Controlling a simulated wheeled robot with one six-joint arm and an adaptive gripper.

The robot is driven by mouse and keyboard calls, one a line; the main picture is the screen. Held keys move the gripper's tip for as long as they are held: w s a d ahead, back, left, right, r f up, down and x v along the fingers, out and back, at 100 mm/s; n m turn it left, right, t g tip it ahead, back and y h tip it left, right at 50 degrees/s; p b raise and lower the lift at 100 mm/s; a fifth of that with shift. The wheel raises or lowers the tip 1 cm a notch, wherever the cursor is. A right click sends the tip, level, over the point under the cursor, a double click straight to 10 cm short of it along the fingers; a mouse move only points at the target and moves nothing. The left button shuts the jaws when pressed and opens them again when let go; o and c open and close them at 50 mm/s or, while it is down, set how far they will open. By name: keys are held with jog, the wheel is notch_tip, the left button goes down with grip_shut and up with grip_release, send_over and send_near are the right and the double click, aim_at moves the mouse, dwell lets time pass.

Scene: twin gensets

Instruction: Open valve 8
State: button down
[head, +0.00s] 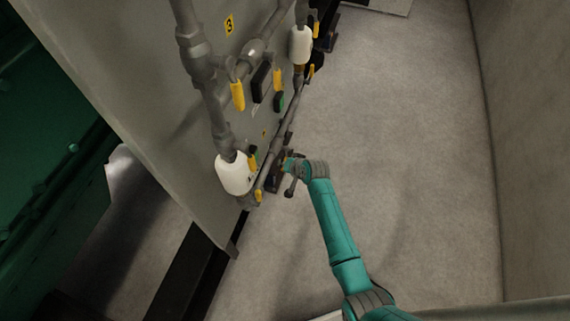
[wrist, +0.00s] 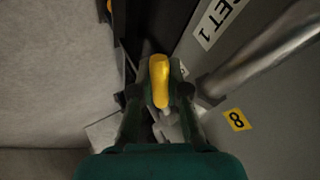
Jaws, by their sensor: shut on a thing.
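In the wrist view, a yellow valve handle (wrist: 160,82) sits between the fingers of my gripper (wrist: 158,85), which is shut on it. In the head view, my teal arm reaches to the low end of the panel, and my gripper (head: 287,165) is small there. The handle it holds cannot be made out clearly in the head view. The valve body is mostly hidden behind the fingers.
The grey panel (head: 165,90) carries pipes (head: 208,95), white canisters (head: 233,175) and several other yellow handles (head: 237,95). A grey pipe (wrist: 265,60) runs close to my gripper's right. Open floor (head: 400,150) lies right of the panel, before a wall.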

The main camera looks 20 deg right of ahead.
jog(key=shift+r, duration=0.15)
dwell(0.4)
jog(key=c, duration=1.1)
grip_release()
jog(key=shift+c, duration=0.2)
jog(key=v, duration=0.8)
